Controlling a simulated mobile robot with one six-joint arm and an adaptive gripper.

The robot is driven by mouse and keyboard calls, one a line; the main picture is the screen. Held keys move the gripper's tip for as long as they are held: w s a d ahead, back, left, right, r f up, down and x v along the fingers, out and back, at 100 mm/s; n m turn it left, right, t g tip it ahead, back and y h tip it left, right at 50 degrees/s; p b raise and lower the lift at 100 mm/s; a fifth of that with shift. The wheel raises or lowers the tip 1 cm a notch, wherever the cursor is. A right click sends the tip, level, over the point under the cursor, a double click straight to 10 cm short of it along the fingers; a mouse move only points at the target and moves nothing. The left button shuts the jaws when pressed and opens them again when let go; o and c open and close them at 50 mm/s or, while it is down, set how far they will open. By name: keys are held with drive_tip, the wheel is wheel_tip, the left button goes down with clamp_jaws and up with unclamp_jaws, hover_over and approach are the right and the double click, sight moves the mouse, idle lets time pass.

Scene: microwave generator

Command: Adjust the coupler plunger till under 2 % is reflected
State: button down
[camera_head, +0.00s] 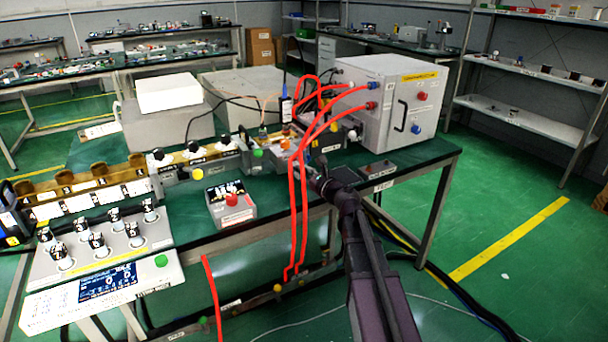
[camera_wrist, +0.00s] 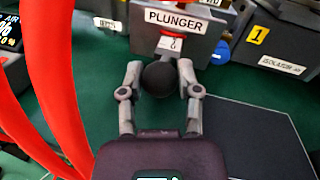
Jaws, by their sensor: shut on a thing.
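The coupler plunger's black ball knob (camera_wrist: 160,80) is in the middle of the wrist view, below a grey plate with a white PLUNGER label (camera_wrist: 178,19). My gripper (camera_wrist: 160,69) is shut on the knob, with one finger at each side. A small scale mark (camera_wrist: 170,43) shows just above the knob. In the head view my gripper (camera_head: 316,181) reaches the bench's front side, and the knob is hidden there. A small meter box (camera_head: 231,203) with a lit display and red button stands left of my gripper. Its figures are too small to read.
Red hoses (camera_head: 297,215) hang close left of my arm; they also fill the wrist view's left (camera_wrist: 58,85). A grey cabinet (camera_head: 385,100) stands behind on the green bench (camera_head: 425,152). A control panel (camera_head: 105,270) with several knobs is at left. Floor at right is mostly clear.

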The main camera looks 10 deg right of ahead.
drive_tip(key=shift+c, duration=1.5)
unclamp_jaws()
drive_tip(key=v, duration=1.2)
drive_tip(key=shift+a, duration=0.1)
